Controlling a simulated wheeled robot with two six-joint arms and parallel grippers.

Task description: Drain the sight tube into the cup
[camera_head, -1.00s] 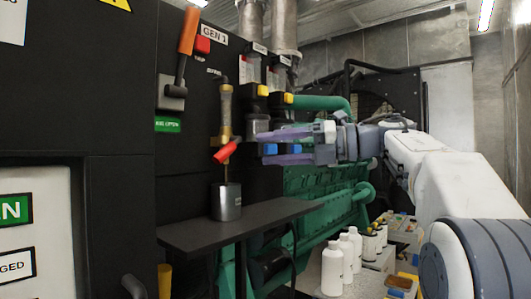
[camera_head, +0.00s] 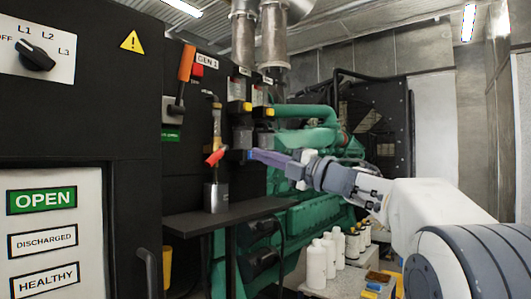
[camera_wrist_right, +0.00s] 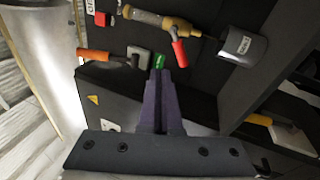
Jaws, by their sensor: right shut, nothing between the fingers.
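The sight tube (camera_head: 216,120) is a brass-and-clear upright tube on the black panel, with a red valve handle (camera_head: 215,157) slanting at its lower end. The grey metal cup (camera_head: 216,198) stands upright on the black shelf, below the tube. What is inside the cup is hidden. My right gripper (camera_head: 254,155) is shut and empty, to the right of the red handle and apart from it. In the right wrist view, the shut fingers (camera_wrist_right: 160,76) point at the panel, with the tube (camera_wrist_right: 150,18), red handle (camera_wrist_right: 180,51) and cup (camera_wrist_right: 243,46) beyond. My left gripper is not in view.
An orange-handled lever (camera_head: 186,64) sits above a green label left of the tube. The black shelf (camera_head: 228,217) juts out under the cup. The green engine (camera_head: 310,125) is behind my arm. White bottles (camera_head: 316,265) stand low at the right.

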